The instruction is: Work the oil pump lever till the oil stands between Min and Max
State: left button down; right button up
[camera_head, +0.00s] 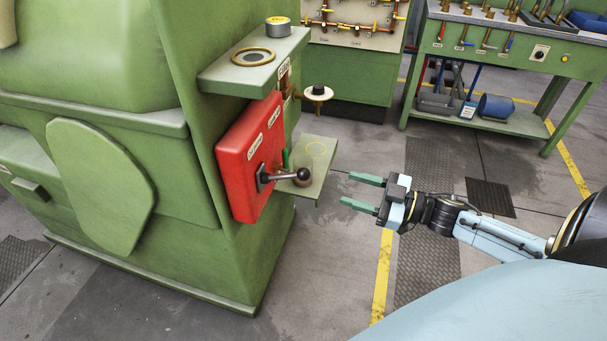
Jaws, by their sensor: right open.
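The box carries small white labels, too small to read. I cannot tell whether this is the oil pump lever. No oil level or Min and Max marks can be made out. My right gripper (347,190) is open and empty, to the right of the lever and apart from it, its two green fingers pointing left. My left gripper is not in view.
A green shelf (225,78) with a brass ring (253,57) and a tin (278,27) juts out above the red box. A lower plate (312,190) with a yellow ring mark sits behind the lever. A workbench (500,50) stands back right. Floor right of the machine is clear.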

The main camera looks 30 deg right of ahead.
aim_at(303, 175)
jog(key=x, duration=1.2)
jog(key=shift+w+a+f, duration=0.1)
jog(key=shift+w+a, duration=0.05)
jog(key=shift+w, duration=0.25)
grip_shut()
